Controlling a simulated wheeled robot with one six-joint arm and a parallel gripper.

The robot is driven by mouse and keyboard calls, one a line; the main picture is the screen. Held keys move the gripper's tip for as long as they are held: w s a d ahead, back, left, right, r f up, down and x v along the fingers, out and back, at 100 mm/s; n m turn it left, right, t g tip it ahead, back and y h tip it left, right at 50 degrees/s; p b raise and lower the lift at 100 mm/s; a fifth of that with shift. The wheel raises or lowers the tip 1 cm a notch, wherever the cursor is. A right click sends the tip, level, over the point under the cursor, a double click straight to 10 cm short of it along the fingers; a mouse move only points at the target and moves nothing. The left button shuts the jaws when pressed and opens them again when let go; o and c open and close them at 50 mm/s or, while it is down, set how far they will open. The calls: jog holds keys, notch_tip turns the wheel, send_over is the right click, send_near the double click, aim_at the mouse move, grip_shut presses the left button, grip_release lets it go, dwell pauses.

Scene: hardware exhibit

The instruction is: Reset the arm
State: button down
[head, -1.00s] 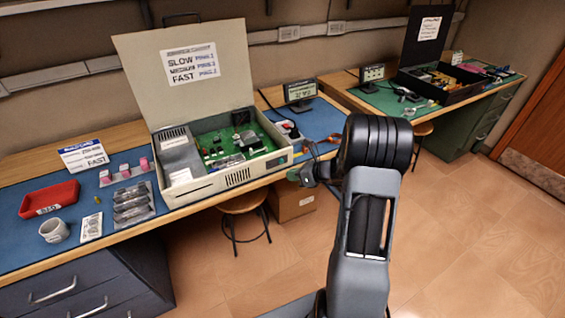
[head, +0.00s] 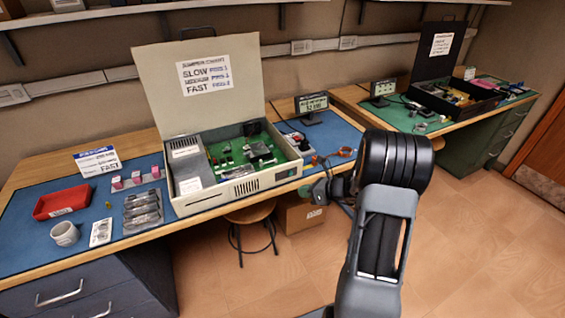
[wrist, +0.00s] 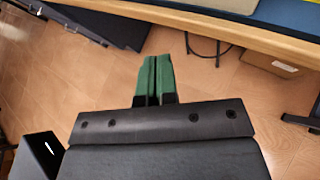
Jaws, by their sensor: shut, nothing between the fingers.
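My arm rises at the right of the head view, in front of the workbench. My gripper's green fingers (wrist: 154,80) show in the wrist view, pressed together with nothing between them, above the bare wooden floor. In the head view my wrist and gripper end lie mostly behind the arm's black joint, so the fingertips are hard to make out there. My gripper touches nothing that I can see.
A stool (head: 250,213) and a cardboard box (head: 300,214) stand below. Floor at right is clear.

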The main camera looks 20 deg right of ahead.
jog(key=s+a+r+n+g+h+p, duration=0.1)
jog(key=s+a+r+n+g, duration=0.2)
jog(key=s+n, duration=0.5)
jog(key=s+a+n+g+h+p, duration=0.1)
jog(key=s+a+n+g+h, duration=0.15)
jog(key=s+n+g, duration=0.45)
jog(key=s+a+r+n+t+h+p, duration=0.1)
jog(key=s+a+r+n+t+h, duration=0.1)
jog(key=r+n, duration=0.5)
jog(key=s+a+r+n+t+h+p, duration=0.2)
jog(key=s+a+r+n+h, duration=0.1)
jog(key=r+n, duration=0.5)
jog(key=shift+a+t, duration=0.3)
jog(key=shift+a, duration=0.15)
